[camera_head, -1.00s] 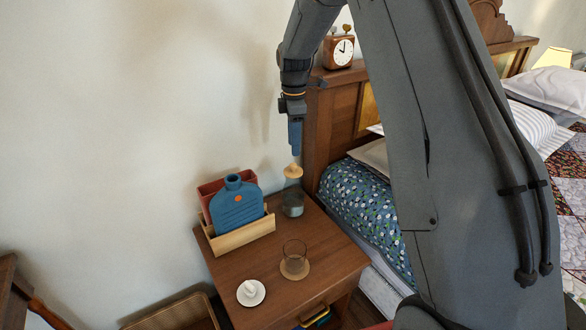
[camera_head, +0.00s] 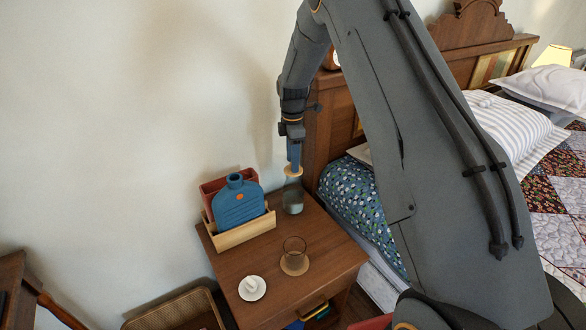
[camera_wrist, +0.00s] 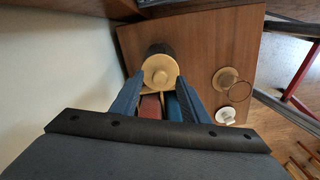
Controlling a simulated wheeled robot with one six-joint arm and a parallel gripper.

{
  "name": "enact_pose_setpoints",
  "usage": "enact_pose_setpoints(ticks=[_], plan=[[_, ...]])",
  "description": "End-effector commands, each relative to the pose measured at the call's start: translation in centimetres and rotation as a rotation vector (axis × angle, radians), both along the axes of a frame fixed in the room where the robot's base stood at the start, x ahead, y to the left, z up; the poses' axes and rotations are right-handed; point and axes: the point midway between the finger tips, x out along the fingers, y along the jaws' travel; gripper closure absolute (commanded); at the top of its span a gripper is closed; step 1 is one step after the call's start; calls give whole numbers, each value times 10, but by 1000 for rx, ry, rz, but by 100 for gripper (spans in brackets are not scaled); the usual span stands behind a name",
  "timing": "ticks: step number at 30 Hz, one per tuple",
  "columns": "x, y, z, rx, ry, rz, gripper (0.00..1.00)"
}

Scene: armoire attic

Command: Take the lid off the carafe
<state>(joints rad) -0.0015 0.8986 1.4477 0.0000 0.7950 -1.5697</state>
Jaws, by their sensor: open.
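The carafe (camera_head: 293,203) is clear glass with bluish contents and stands at the back of the nightstand near the bed. Its round pale wooden lid (camera_head: 293,172) sits at its top; the lid also shows in the wrist view (camera_wrist: 159,64), with a small knob in its middle. My gripper (camera_head: 294,164) points straight down right over the lid. In the wrist view my gripper (camera_wrist: 160,78) is open, with one blue finger on each side of the knob. I cannot tell whether the fingers touch it.
The nightstand (camera_head: 233,267) also holds a wooden rack (camera_head: 240,232) with a blue bottle-shaped item (camera_head: 237,204), a drinking glass (camera_head: 294,258) on a coaster, and a white dish (camera_head: 252,288). The bed (camera_head: 345,195) is close on the right, the wall on the left.

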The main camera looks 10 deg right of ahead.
Motion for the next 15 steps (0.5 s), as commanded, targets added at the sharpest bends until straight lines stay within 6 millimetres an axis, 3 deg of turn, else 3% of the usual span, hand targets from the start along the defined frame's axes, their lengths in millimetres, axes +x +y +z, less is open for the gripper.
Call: enact_pose_setpoints(ticks=[2,9,15], plan=[[0,0,0,0,0,0,59],[0,0,0,0,0,0,98],[0,0,0,0,0,0,100]])
